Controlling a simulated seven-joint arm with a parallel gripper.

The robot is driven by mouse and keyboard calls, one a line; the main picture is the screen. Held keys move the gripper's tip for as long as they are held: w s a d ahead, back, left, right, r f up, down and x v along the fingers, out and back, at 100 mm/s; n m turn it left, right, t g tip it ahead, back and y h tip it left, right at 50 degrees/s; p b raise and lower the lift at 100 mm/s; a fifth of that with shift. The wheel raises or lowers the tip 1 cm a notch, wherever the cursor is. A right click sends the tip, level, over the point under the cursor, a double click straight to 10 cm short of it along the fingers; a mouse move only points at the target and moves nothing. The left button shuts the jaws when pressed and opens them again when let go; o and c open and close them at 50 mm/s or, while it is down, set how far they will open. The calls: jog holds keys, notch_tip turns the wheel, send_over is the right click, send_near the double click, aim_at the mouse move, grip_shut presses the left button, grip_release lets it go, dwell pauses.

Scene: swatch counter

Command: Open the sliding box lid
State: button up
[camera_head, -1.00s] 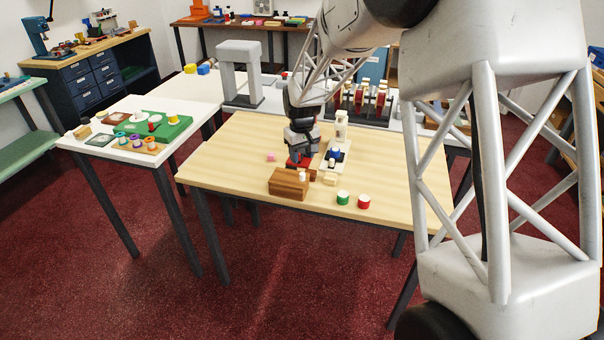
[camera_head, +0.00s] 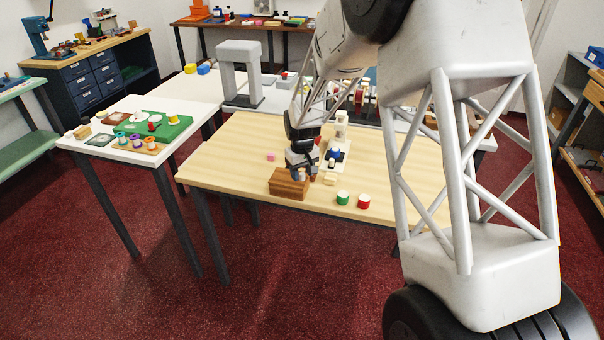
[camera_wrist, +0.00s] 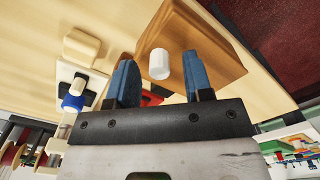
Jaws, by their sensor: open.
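The wooden sliding-lid box (camera_head: 288,187) sits near the front edge of the light wood table, and its brown side also shows in the wrist view (camera_wrist: 215,52). A small white cylindrical knob (camera_wrist: 159,64) stands out on the box's top side in the wrist view. My gripper (camera_wrist: 158,75) is open, with one blue finger on each side of the knob. Gaps show between the knob and both fingers. In the head view my gripper (camera_head: 301,176) is right at the box and hides part of its top. Whether the lid has slid is hard to tell.
A green-and-white cylinder (camera_head: 343,198) and a red-and-white cylinder (camera_head: 363,201) stand right of the box. A cream block (camera_head: 330,180) and a white device (camera_head: 339,150) are close by. A pink block (camera_head: 270,156) lies behind. The table's left part is clear.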

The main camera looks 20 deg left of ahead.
jog(key=shift+f, duration=0.35)
grip_shut()
jog(key=a, duration=1)
jog(key=shift+a, duration=0.35)
grip_release()
jog(key=shift+r, duration=0.15)
notch_tip(320, 180, up, 8)
jog(key=shift+f, duration=0.2)
jog(key=shift+d, duration=0.1)
dwell(0.6)
